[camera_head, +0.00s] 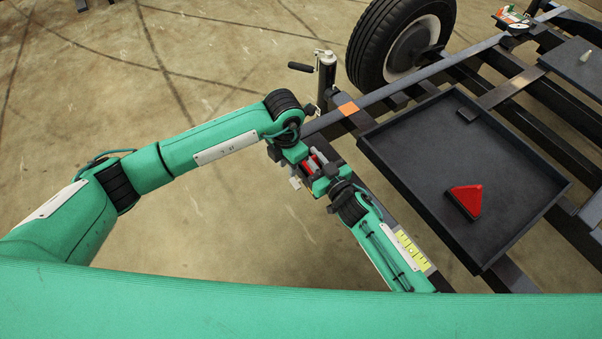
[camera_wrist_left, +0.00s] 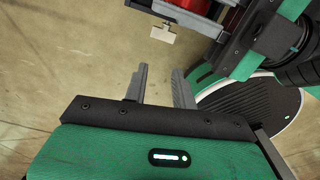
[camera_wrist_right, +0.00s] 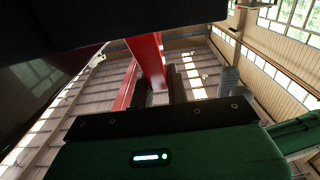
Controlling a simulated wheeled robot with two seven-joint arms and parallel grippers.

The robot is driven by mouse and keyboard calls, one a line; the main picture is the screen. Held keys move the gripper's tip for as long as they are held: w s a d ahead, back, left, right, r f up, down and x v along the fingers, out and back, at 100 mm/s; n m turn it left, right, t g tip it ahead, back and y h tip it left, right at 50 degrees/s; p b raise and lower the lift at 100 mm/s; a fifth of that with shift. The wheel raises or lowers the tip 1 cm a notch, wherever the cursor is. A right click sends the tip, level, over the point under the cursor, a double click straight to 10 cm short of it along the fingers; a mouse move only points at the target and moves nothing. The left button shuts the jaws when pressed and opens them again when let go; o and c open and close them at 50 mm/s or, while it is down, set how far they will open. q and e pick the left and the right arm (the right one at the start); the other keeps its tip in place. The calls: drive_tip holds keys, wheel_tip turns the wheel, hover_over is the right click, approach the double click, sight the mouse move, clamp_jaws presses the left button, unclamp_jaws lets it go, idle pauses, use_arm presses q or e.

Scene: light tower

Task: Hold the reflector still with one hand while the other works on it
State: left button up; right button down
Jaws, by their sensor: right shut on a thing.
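My right gripper (camera_head: 322,176) is shut on a red reflector (camera_head: 313,163), held up beside the trailer frame. In the right wrist view the reflector shows as red bars (camera_wrist_right: 148,58) at the fingers (camera_wrist_right: 157,88). In the left wrist view only part of its red body (camera_wrist_left: 203,6) shows at the top edge, with a small pale tab (camera_wrist_left: 162,32) hanging below. My left gripper (camera_head: 296,157) is close to the reflector in the head view. Its fingers (camera_wrist_left: 160,80) are apart with nothing between them. A second red triangular piece (camera_head: 466,199) lies in the dark tray.
The dark tray (camera_head: 410,178) sits on the trailer frame (camera_head: 510,88) and also holds a small dark block (camera_head: 467,114). A jack with a handle (camera_head: 326,75) stands near the wheel (camera_head: 398,42). An orange patch (camera_head: 348,108) marks the frame. Open floor lies left.

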use_arm(q)
drive_tip(key=s+d+f+n+g+h, duration=0.3)
drive_tip(key=s+d+f+n+h, duration=0.15)
drive_tip(key=s+n, duration=0.3)
drive_tip(key=m+t+h, duration=0.5)
drive_tip(key=m+t, duration=1.3)
drive_tip(key=m, duration=0.5)
approach(296, 183)
drive_tip(key=x, duration=0.8)
drive_tip(key=shift+f, duration=0.15)
drive_tip(key=shift+w+a+n, duration=0.1)
drive_tip(key=shift+w+n, duration=0.05)
drive_tip(key=shift+n, duration=0.1)
